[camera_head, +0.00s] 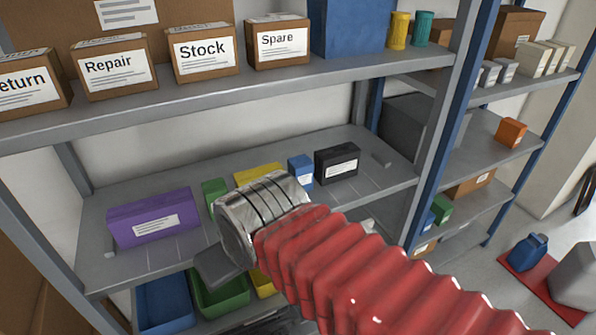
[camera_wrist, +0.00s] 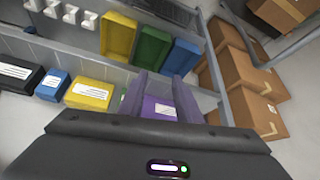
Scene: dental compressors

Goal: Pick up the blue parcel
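The blue parcel (camera_head: 301,170) is a small box with a white label on the middle shelf, between a yellow parcel (camera_head: 258,174) and a black parcel (camera_head: 337,163). In the wrist view the blue parcel (camera_wrist: 53,86) lies left of the yellow one, away from my fingers. My gripper (camera_wrist: 160,82) is open. Its two fingers are apart, and the purple parcel (camera_wrist: 158,108) shows between and below them; I cannot tell whether they touch it. In the head view my silver and red arm hides most of the gripper and part of the yellow parcel.
A green parcel (camera_head: 213,192) stands between the purple and yellow ones. Blue (camera_head: 166,303) and green (camera_head: 219,293) bins sit below. The upper shelf (camera_head: 215,87) overhangs with labelled cartons. A blue-edged upright (camera_head: 447,120) stands right. Shelf space right of the black parcel is mostly clear.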

